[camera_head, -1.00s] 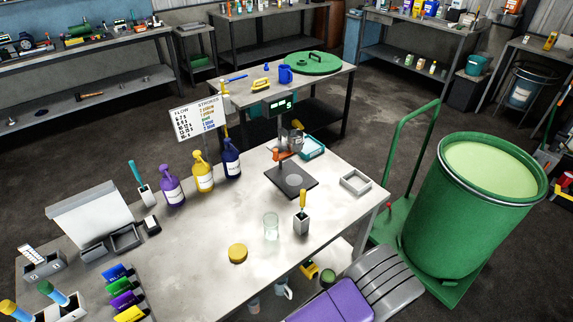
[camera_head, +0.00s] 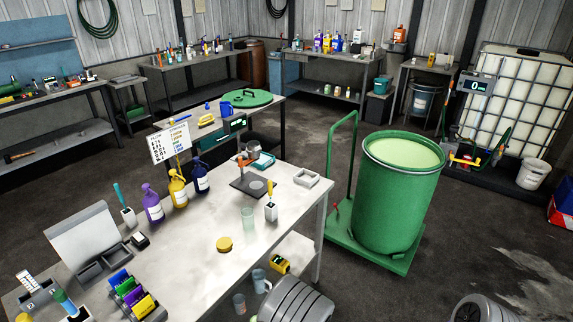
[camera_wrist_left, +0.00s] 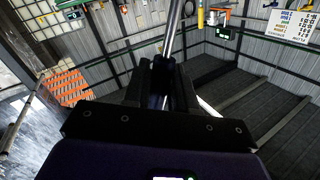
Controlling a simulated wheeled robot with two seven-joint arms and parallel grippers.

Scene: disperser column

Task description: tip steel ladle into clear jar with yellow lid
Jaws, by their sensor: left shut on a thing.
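The clear jar (camera_head: 248,218) stands open on the bench. Its yellow lid (camera_head: 224,245) lies flat on the bench in front of it, to the left. In the left wrist view my left gripper (camera_wrist_left: 162,82) is shut on a shiny steel rod (camera_wrist_left: 174,32), seemingly the steel ladle's handle. The rod runs up out of the picture, and the ladle's bowl is not seen. The head view shows neither gripper, so I cannot tell how far the ladle is from the jar. My right gripper is out of view.
A green drum (camera_head: 385,205) of pale yellow-green contents stands on a green cart right of the bench (camera_head: 190,270). Beside the jar is a white holder (camera_head: 271,211) with a yellow-handled tool. A dispenser stand (camera_head: 248,188) and spray bottles (camera_head: 177,190) stand behind. Open floor lies right of the drum.

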